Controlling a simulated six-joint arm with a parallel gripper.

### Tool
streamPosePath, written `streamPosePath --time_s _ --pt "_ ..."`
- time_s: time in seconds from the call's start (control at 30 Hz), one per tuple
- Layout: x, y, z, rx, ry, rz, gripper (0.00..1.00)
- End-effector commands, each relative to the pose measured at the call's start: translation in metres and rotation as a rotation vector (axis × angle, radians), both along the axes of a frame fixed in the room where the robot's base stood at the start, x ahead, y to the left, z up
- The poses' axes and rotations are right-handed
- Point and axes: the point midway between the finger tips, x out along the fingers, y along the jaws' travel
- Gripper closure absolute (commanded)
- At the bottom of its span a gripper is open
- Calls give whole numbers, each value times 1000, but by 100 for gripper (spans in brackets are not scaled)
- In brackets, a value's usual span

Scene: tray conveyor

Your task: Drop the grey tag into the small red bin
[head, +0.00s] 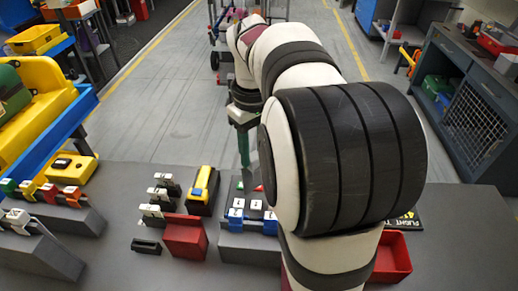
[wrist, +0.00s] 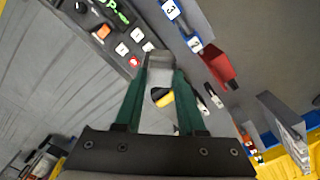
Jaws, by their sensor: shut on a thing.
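My gripper (head: 246,160) has dark green fingers and hangs left of my arm, above the dark panel. In the wrist view its fingertips (wrist: 159,72) are closed on the grey tag (wrist: 158,62), which sticks out beyond them. In the head view the tag is small and partly hidden by my arm. Another red bin (head: 394,258) stands at the right, partly behind my arm.
A yellow and black device (head: 203,187) lies between the red bin and the gripper. White-labelled black clips (head: 155,208) stand left of it, and blue numbered clips (head: 252,222) right of the bin. A blue tray (head: 72,128) with yellow bins is at the left.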

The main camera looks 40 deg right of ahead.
Motion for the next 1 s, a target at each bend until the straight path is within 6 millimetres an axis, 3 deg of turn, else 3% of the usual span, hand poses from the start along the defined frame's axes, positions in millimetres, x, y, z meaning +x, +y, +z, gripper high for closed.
streamPosePath --time_s 0.03,0.1,0.17,0.3,0.4,0.53,0.7,1.0 --pt "-17 -29 -2 0 1 -16 100" --pt "-46 -67 -6 0 1 -17 100" --pt "-76 -97 -9 0 1 -18 100" --pt "-154 -151 -17 1 1 -16 100" --pt "-210 -173 -22 1 0 -15 100" --pt "-264 -186 -26 0 0 -9 100" --pt "-294 -189 -30 1 0 -1 100" --pt "-295 -189 -72 4 1 2 100"
